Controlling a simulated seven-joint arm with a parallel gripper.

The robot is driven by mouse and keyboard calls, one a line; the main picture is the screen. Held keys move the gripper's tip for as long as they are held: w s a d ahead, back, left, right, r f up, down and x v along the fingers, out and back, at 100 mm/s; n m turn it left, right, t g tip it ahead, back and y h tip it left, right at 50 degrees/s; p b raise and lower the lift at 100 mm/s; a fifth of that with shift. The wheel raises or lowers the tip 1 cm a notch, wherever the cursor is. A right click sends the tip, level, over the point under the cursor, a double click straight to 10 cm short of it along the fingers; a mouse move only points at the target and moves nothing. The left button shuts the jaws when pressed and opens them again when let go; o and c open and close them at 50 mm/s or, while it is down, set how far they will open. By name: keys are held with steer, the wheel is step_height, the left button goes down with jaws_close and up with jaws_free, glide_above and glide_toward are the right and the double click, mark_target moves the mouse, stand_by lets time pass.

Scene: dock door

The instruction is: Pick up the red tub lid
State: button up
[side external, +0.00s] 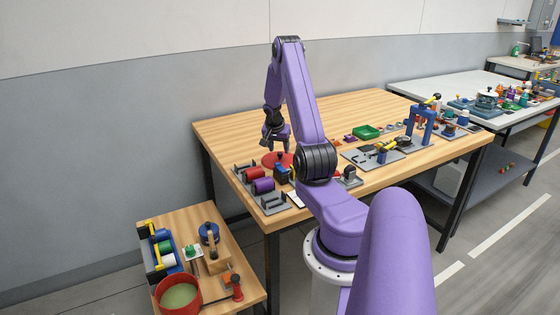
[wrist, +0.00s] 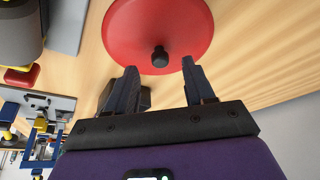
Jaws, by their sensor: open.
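The red tub lid (wrist: 140,28) is a round red disc with a black knob (wrist: 160,56) at its middle. In the side view the red lid (side external: 271,160) lies on the wooden table, partly hidden behind my gripper. My gripper (wrist: 159,68) is open, and its two dark fingers stand apart on either side of the knob in the wrist view. The fingertips reach the near edge of the lid in the picture. I cannot tell whether they touch it. In the side view my gripper (side external: 284,150) is small and dark above the lid.
Red and purple rolls on grey stands (side external: 262,186) and a dark blue block (side external: 282,173) stand close by the lid. The table's back left is clear. A red tub (side external: 178,296) sits on the lower table.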

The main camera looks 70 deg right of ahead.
mark_target(280, 157)
steer(key=shift+x, duration=1.4)
jaws_close()
steer(key=shift+r, duration=0.15)
